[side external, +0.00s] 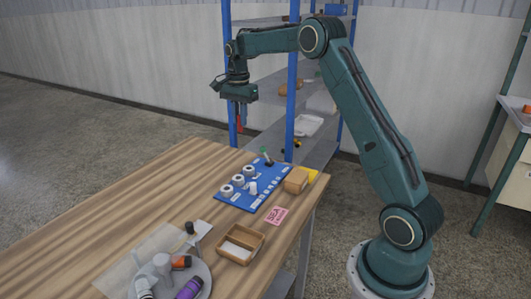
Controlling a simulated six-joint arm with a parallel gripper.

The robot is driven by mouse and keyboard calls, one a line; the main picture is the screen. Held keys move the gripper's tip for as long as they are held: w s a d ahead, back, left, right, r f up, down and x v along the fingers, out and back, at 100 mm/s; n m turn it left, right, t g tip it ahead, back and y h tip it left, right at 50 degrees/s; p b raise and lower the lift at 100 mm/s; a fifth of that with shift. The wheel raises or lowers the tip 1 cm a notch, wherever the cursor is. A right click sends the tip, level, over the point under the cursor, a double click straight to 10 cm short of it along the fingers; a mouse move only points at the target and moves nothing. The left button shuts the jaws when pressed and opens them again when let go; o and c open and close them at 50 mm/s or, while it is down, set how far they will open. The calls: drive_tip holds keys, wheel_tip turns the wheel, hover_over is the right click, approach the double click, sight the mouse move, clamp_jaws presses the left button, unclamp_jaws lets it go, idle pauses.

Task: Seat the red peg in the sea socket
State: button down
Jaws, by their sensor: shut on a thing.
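My gripper (239,102) is shut on the red peg (240,119), which hangs roughly upright below the jaws. It is high in the air, beyond the far part of the wooden table in this picture and above the blue board. The blue board (238,203) lies on the table with several white round sockets (238,180) in a row and small labels beside them. The labels are too small to read, so I cannot tell which socket is sea. A pink card (276,215) in front of the board seems to read "SEA".
A white piece (253,188) and a green-topped piece (263,151) stand at the board. A wooden block (296,180) and an open wooden tray (257,239) are close by. A grey plate (203,270) holds loose pieces. Blue-posted shelves (292,75) stand behind. The table's left side is clear.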

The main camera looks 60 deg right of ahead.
drive_tip(key=shift+w+a, duration=0.25)
drive_tip(key=shift+w, duration=0.5)
wheel_tip(320, 180, down, 16)
drive_tip(key=shift+r, duration=0.1)
drive_tip(key=shift+f, duration=2.15)
drive_tip(key=shift+f, duration=0.15)
drive_tip(key=c, duration=1.4)
unclamp_jaws()
